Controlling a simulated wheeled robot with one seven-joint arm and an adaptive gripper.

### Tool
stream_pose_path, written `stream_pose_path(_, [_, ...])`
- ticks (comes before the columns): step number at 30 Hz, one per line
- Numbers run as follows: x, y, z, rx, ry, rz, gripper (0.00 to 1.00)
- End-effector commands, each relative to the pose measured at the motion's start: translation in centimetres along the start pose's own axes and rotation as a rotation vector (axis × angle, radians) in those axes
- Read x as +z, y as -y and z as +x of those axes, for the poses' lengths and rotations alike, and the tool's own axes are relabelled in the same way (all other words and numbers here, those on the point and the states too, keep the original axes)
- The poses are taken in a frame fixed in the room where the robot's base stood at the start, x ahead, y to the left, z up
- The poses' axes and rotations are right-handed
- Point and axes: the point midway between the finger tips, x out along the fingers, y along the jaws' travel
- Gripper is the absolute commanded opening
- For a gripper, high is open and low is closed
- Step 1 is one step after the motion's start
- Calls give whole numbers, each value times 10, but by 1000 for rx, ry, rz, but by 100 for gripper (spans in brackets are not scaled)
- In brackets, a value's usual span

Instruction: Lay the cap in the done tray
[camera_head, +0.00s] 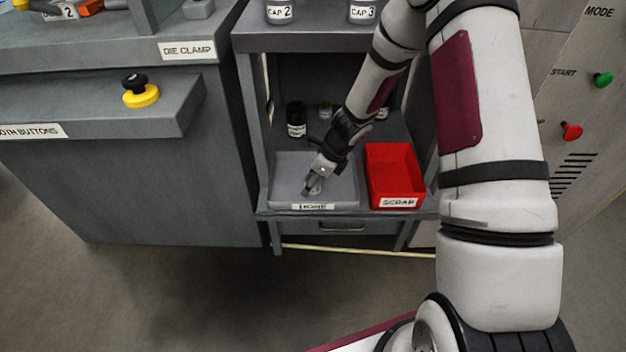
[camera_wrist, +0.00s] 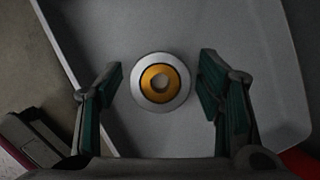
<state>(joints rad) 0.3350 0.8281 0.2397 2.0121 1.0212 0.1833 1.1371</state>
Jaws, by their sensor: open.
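The cap (camera_wrist: 178,97) is a round silver piece with an orange-yellow ring and a pale centre. In the wrist view it rests on the bare grey floor of the done tray (camera_wrist: 235,30), between my fingers and apart from both. In the head view the grey done tray (camera_head: 340,185) stands on the shelf, its front label partly hidden. My gripper (camera_head: 309,186) reaches down into this tray. In the wrist view my gripper (camera_wrist: 162,95) is open, with a green-padded finger on each side of the cap. The cap is mostly hidden by my gripper in the head view.
A red scrap tray (camera_head: 393,170) stands right beside the done tray. A drawer (camera_head: 341,227) is below.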

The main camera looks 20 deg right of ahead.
Motion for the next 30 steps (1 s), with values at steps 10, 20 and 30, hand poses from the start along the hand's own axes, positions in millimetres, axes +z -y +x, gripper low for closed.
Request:
stream_pose_path(10, [3,1,-50,-3,0,-1,61])
stream_pose_path(20, [2,0,-109,-1,0,-1,61])
stream_pose_path(30, [1,0,-123,1,0,-2,61])
